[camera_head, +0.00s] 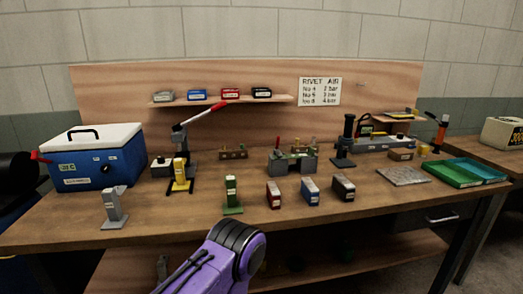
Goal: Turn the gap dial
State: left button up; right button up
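I cannot tell for certain which part is the gap dial. A blue box with a white lid (98,160) stands at the left of the bench and has labels and a small dark round spot on its front. A grey bench device (292,161) with a red lever stands near the middle; its small details are too fine to read. A purple arm link of mine (213,261) rises from the bottom, in front of the bench's front edge. Neither gripper can be made out in this view.
The wooden bench (160,219) carries a lever press (180,145), a yellow stand (180,177), a grey stand (113,210), a green stand (232,194), several small boxes, a metal plate (403,176) and a green tray (452,181). A shelf (180,102) is on the back panel. The front left is fairly clear.

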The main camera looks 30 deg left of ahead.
aim_at(161, 159)
jog(key=z, duration=1.45)
jog(key=k, duration=1.5)
jog(key=u, duration=1.6)
